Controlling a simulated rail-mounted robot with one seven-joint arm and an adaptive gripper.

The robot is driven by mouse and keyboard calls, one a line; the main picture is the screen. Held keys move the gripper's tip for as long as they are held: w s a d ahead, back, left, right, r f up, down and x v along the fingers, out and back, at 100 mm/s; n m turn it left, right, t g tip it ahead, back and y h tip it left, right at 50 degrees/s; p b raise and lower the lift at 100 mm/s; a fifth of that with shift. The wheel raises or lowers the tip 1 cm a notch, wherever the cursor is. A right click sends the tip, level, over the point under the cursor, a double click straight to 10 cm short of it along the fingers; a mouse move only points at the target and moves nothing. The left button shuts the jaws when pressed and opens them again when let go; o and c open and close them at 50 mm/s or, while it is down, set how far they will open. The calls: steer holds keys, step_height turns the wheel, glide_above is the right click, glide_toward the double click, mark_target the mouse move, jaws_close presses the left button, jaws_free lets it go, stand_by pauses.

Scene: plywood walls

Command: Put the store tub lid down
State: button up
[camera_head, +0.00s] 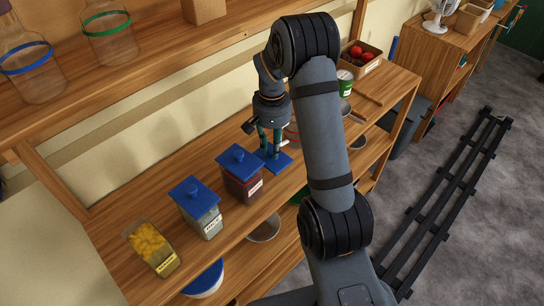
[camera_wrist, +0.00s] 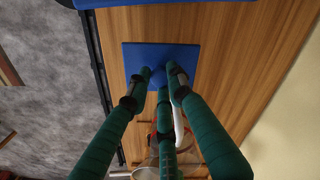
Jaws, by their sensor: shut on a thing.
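My gripper (camera_head: 270,150) has green fingers closed on the knob of a square blue lid (camera_head: 281,161), to the right of the lidded tubs. In the wrist view the fingertips (camera_wrist: 160,78) meet at the lid (camera_wrist: 190,57), which lies flat over the wooden shelf. I cannot tell if it touches the wood or hovers just above it. An open tub of yellow contents (camera_head: 150,246) stands at the shelf's left end. A tub with pale contents (camera_head: 208,222) and a tub with dark red contents (camera_head: 240,186) each wear a blue lid.
The upper shelf (camera_head: 150,60) carries glass jars (camera_head: 108,35). A green-and-white can (camera_head: 345,82) and a box with red items (camera_head: 362,60) stand at the shelf's far end. Bare wood (camera_head: 150,205) shows behind the tubs.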

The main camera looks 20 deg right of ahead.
steer(key=shift+f, duration=2.3)
steer(key=shift+f, duration=0.25)
steer(key=o, duration=0.9)
steer(key=shift+r, duration=0.1)
steer(key=shift+r, duration=0.1)
step_height(320, 180, up, 12)
steer(key=shift+r, duration=0.1)
